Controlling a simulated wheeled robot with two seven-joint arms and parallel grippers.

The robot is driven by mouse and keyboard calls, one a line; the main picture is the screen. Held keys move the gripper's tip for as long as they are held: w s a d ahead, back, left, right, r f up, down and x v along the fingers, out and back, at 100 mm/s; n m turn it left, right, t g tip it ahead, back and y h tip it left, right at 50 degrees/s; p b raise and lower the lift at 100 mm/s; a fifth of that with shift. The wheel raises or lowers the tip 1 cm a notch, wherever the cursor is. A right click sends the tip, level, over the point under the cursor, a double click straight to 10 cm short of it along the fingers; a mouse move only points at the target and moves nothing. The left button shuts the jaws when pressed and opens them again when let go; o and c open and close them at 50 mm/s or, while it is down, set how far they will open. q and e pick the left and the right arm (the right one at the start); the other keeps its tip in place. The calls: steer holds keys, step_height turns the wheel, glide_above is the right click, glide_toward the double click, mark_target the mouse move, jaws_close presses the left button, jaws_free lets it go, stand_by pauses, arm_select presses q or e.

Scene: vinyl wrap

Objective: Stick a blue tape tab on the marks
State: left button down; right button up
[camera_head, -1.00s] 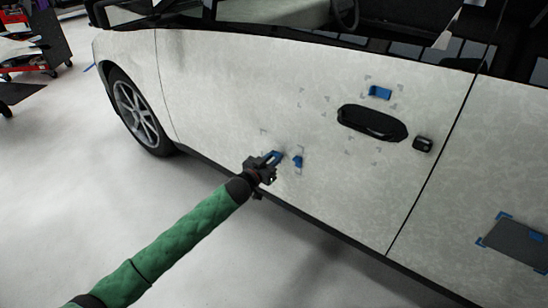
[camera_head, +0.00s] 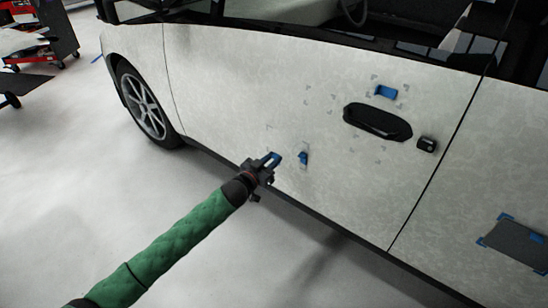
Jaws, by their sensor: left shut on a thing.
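My left gripper (camera_head: 266,165) is in front of the lower part of the white car door (camera_head: 240,90), shut on a blue tape tab (camera_head: 274,158). I cannot tell whether the held tab touches the door. A second blue tab (camera_head: 303,158) is on the door just right of the gripper. A third blue tab (camera_head: 385,92) is on the door above the black handle recess (camera_head: 377,122). Grey corner marks (camera_head: 321,87) show on the door left of and around the handle. My right gripper is not in view.
A dark panel with blue corner tape (camera_head: 520,242) is on the rear door at the lower right. A small black lock piece (camera_head: 427,144) is beside the handle. A red cart (camera_head: 40,48) stands far left. The floor before the car is clear.

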arm_select(q)
steer(key=shift+p+v, duration=0.55)
steer(key=shift+v, duration=0.9)
